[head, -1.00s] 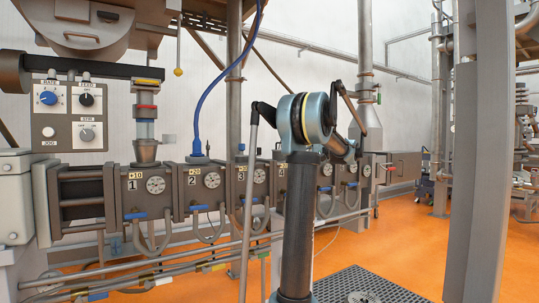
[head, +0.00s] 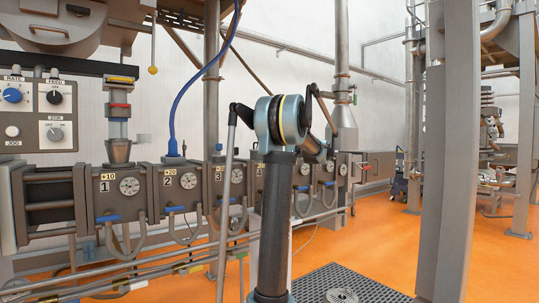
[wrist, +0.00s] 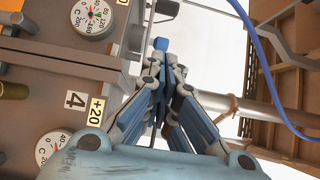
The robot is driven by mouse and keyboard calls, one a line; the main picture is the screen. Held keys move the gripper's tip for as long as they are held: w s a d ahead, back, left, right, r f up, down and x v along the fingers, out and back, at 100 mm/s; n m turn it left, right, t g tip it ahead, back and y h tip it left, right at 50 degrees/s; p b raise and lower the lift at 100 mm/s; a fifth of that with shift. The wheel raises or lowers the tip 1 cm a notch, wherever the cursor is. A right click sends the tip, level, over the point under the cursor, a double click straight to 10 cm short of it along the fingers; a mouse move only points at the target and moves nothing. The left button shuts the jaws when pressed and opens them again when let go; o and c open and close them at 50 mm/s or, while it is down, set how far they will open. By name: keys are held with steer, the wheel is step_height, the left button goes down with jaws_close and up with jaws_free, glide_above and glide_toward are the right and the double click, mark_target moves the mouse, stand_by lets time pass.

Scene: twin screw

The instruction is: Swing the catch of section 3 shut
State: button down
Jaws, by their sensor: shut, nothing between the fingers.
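Section 3 (head: 219,191) of the grey barrel row shows in the head view, left of my arm, with a dial on its front and a blue-ended hose below. Its catch cannot be made out for certain. In the wrist view my gripper (wrist: 161,62) is shut and empty, its fingers meeting at a point. A small blue piece (wrist: 160,44) shows right at the tips; I cannot tell whether it is a fingertip or part of the machine. A "4" label (wrist: 75,99) and a "+20" plate lie left of the fingers. My gripper is hidden in the head view.
Section 1 (head: 104,188) and section 2 (head: 168,181) stand further left. A blue cable (head: 177,100) rises above section 2. Pipes (head: 130,262) run low in front of the barrel. A grey post (head: 440,160) stands at right, with open orange floor (head: 385,225) behind.

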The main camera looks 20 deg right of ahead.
steer(key=w+a, duration=0.2)
steer(key=a, duration=0.6)
steer(key=shift+a, duration=0.4)
steer(key=shift+d, duration=0.1)
